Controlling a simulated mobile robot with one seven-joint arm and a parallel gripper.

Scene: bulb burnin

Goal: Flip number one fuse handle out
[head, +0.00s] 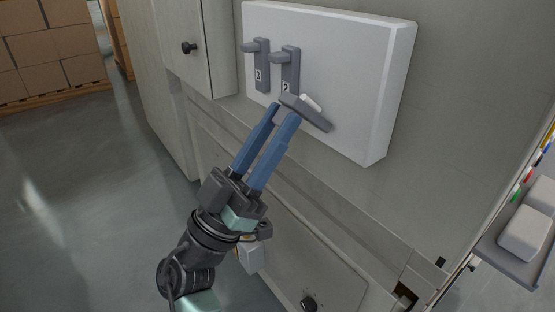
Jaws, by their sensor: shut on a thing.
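A white fuse panel (360,75) is fixed to the cabinet front. It carries a row of grey fuse handles. The handle labelled 3 (262,65) and the handle labelled 2 (289,68) stand upright against the panel. The rightmost grey handle (315,118), in the number one place, is tilted down across the panel, with a small white piece (311,102) beside it. Its number is not visible. My gripper (283,108), with long blue fingers, reaches up from below and is shut on this handle's left end. The fingers partly hide it.
A drawer and a door with dark knobs (189,47) lie around the panel. At the right, a grey shelf (508,262) holds white blocks (524,231). Stacked boxes (50,45) stand far left, with open floor before them.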

